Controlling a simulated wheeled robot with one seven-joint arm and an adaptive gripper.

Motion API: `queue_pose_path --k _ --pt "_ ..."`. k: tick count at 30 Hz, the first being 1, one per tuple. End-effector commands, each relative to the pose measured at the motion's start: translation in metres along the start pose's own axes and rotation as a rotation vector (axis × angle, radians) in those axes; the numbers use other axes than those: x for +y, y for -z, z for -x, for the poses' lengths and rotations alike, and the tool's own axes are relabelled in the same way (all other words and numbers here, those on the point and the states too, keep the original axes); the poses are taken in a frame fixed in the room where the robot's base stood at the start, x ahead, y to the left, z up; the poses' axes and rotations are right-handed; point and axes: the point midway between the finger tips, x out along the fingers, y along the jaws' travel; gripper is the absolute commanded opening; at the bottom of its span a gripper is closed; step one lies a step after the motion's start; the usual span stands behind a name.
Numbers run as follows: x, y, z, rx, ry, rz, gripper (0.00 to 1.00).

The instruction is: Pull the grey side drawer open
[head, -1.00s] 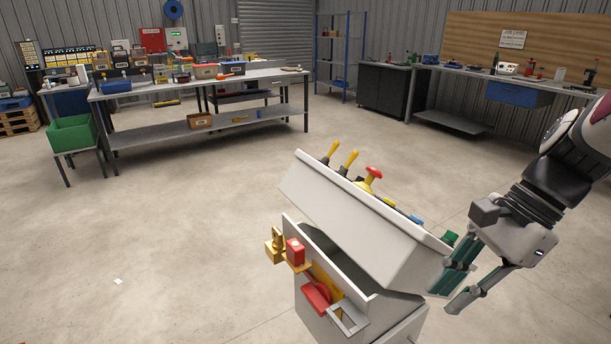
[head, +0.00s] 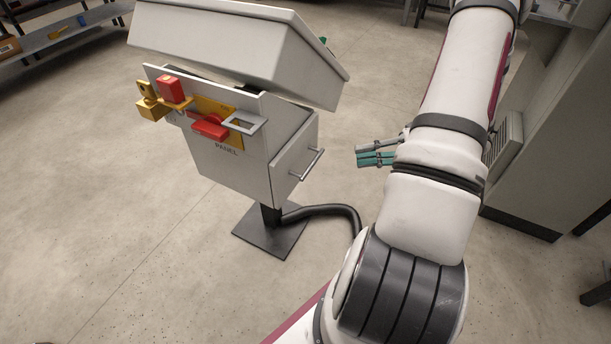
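The grey side drawer (head: 291,160) is in the right side of the grey console. Its front carries a metal bar handle (head: 313,166). The front looks flush or nearly flush with the console; I cannot tell if there is a small gap. My gripper (head: 362,156) is to the right of the handle, apart from it in the picture, with its fingers pointing left toward it. The fingers overlap from this angle, so their opening is unclear. My wrist and forearm hide the rest of the hand. I see nothing held.
The console's sloped lid (head: 225,40) overhangs the drawer. Its front panel (head: 225,160) bears a red padlock (head: 171,88), a yellow padlock (head: 150,108) and a red handle (head: 211,126). A black cable (head: 325,211) runs from the base plate (head: 268,240). A grey cabinet (head: 540,140) stands at right.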

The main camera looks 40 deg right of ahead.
Motion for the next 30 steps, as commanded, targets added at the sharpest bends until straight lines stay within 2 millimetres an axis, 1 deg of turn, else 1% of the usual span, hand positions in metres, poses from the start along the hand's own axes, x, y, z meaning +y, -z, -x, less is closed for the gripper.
queue_pose_path --k 1,3,5,8,11,21,27,30 --pt "-0.008 -0.002 0.002 -0.017 -0.01 -0.025 0.18" --pt "-0.011 -0.003 0.003 -0.027 -0.016 -0.047 0.18" --pt "-0.012 -0.003 0.0 -0.029 -0.019 -0.052 0.18" --pt "-0.011 -0.003 -0.01 -0.029 -0.018 -0.052 0.18" --pt "-0.011 -0.003 -0.027 -0.026 -0.018 -0.051 0.18" --pt "-0.01 -0.005 -0.093 -0.025 -0.017 -0.048 0.18" --pt "-0.009 -0.006 -0.121 -0.026 -0.017 -0.048 0.18" --pt "-0.009 -0.006 -0.129 -0.028 -0.017 -0.047 0.18"
